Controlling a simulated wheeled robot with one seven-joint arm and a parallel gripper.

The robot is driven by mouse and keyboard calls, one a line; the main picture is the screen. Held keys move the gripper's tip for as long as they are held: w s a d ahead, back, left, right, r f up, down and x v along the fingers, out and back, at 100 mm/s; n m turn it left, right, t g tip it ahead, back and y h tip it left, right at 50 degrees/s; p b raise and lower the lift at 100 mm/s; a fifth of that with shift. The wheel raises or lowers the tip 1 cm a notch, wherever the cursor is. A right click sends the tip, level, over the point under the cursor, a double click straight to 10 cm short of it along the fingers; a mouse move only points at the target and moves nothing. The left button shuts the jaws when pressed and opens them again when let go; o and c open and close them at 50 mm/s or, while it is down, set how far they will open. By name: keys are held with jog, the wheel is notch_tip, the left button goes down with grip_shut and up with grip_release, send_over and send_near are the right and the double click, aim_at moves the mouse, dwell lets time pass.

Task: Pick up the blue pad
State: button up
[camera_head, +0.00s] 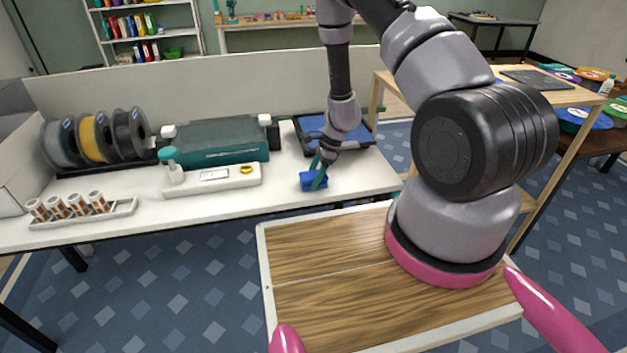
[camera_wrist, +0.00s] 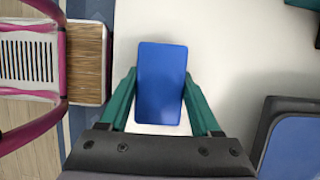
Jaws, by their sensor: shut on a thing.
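The blue pad (camera_head: 308,182) is at the right part of the white table, near its front edge. In the wrist view the blue pad (camera_wrist: 161,80) is a flat rounded rectangle between the two teal fingers. My gripper (camera_head: 320,178) is shut on it, one finger along each long side. In the wrist view my gripper (camera_wrist: 161,98) holds it over the white tabletop. I cannot tell whether the pad still touches the table. In the head view a finger hides part of the pad.
A dark tray with a blue inside (camera_head: 310,124) lies behind my gripper. A teal machine (camera_head: 215,145), a white tray with a bottle (camera_head: 215,180), filament spools (camera_head: 95,140) and a rack of small tubes (camera_head: 85,208) stand to the left. A wooden shelf unit (camera_head: 455,80) stands right.

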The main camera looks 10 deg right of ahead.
aim_at(314, 174)
jog(key=shift+r, duration=0.15)
notch_tip(314, 174, up, 10)
jog(key=shift+f, duration=0.1)
dwell(0.4)
